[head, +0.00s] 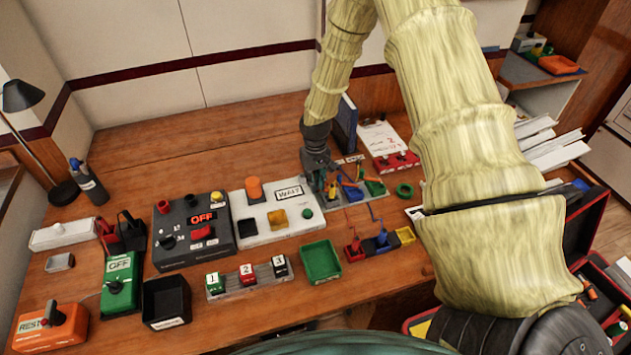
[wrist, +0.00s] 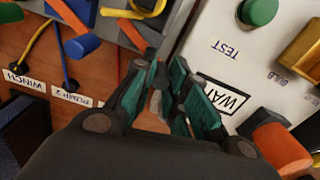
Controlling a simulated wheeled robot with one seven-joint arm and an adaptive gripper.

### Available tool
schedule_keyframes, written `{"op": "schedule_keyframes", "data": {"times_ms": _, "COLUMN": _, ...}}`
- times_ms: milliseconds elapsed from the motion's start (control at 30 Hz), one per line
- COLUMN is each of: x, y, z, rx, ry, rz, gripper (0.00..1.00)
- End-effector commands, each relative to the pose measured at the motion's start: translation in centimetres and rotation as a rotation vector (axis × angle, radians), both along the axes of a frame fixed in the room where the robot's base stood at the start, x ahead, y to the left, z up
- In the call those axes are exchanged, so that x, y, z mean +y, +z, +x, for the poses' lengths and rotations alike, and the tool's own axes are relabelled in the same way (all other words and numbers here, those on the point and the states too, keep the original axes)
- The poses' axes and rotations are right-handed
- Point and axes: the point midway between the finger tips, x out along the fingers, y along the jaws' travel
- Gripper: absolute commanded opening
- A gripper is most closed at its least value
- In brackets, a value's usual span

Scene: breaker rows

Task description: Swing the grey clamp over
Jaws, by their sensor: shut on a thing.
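My gripper (head: 318,178) is at the left end of the grey board (head: 352,199) with coloured plugs, beside the white box marked WAIT. In the wrist view its teal fingers (wrist: 170,82) are closed around a small grey piece, the grey clamp (wrist: 156,101). The fingers hide most of the clamp, and its angle cannot be told. In the head view my gripper covers it.
The white box (head: 240,212) with an orange knob and green button stands close on the left. A blue binder (head: 345,122) stands behind. A green tray (head: 321,262) is in front.

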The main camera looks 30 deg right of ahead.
Motion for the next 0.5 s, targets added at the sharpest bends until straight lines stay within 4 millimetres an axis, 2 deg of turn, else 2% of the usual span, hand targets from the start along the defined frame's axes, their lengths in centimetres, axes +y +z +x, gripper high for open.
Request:
{"op": "schedule_keyframes", "data": {"times_ms": 67, "x": 0.03, "y": 0.02, "z": -0.02, "rx": 0.0, "ry": 0.0, "rz": 0.0, "gripper": 0.0}}
{"op": "schedule_keyframes", "data": {"times_ms": 100, "x": 0.03, "y": 0.02, "z": -0.02, "rx": 0.0, "ry": 0.0, "rz": 0.0, "gripper": 0.17}}
{"op": "schedule_keyframes", "data": {"times_ms": 167, "x": 0.03, "y": 0.01, "z": -0.02, "rx": 0.001, "ry": 0.0, "rz": 0.0, "gripper": 0.24}}
{"op": "schedule_keyframes", "data": {"times_ms": 500, "x": 0.01, "y": 0.15, "z": 0.0, "rx": 0.0, "ry": -0.001, "rz": 0.0, "gripper": 0.24}}
